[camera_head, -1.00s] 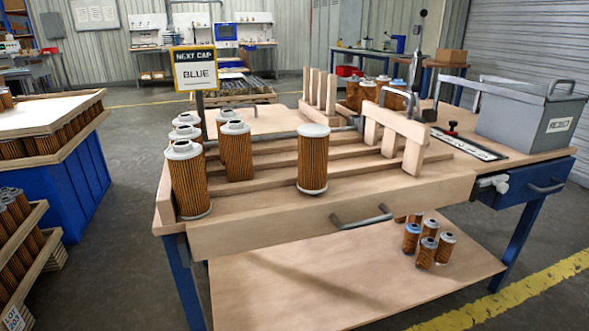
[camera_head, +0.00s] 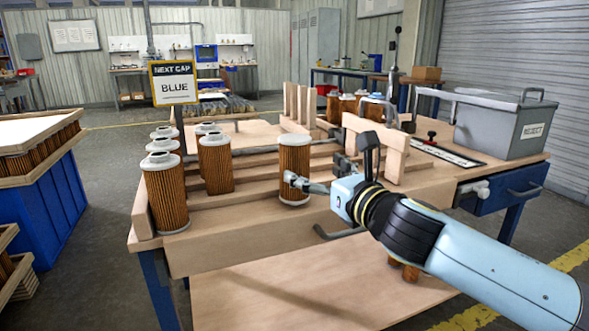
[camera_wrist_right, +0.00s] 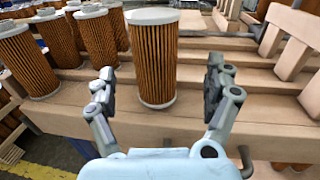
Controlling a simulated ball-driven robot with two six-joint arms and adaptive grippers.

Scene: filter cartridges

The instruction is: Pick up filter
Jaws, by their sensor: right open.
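A filter cartridge (camera_head: 294,172) with brown pleats and pale grey end caps stands upright at the front of the wooden rack on the bench. My right gripper (camera_head: 328,174) is open close to it in the head view, coming from the lower right. In the right wrist view the same filter (camera_wrist_right: 155,62) stands in line with the gap between the fingers of the right gripper (camera_wrist_right: 160,90), one finger to each side. Several similar filters (camera_head: 166,194) stand at the rack's left end. My left gripper is not in view.
A sign reading "NEXT CAP BLUE" (camera_head: 173,84) stands behind the left filters. A wooden gate-like frame (camera_head: 394,152) stands right of the filter. A grey "REJECT" bin (camera_head: 497,128) sits at the bench's right end. A drawer handle (camera_head: 340,232) juts from the bench front.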

